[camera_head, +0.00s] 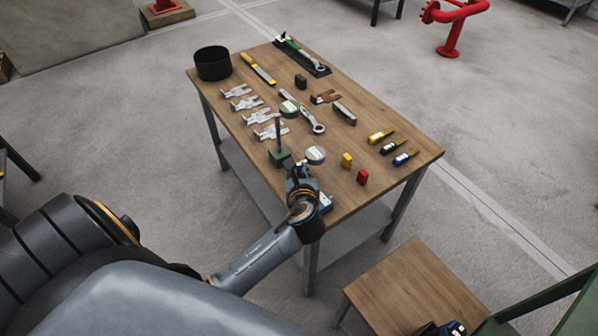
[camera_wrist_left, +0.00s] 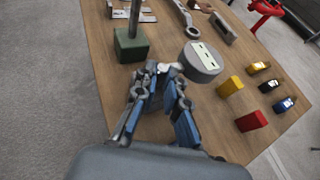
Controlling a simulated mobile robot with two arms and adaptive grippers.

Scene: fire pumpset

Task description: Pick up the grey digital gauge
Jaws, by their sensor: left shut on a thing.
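The grey digital gauge (camera_head: 315,155) is a round grey disc with a pale face, near the table's front left edge. It also shows in the left wrist view (camera_wrist_left: 203,62), face up, just beyond the fingertips. My left gripper (camera_head: 297,168) is at the gauge's near side, low over the table. In the left wrist view its fingers (camera_wrist_left: 164,68) are shut at the gauge's near left side, on its stem. The stem is mostly hidden between the fingertips. A dark blue and black part at the bottom right edge looks like my right gripper (camera_head: 447,328), cut off by the frame.
A green block with a post (camera_head: 280,157) stands close left of the gauge. Yellow (camera_head: 346,160) and red (camera_head: 362,177) blocks sit to the right.

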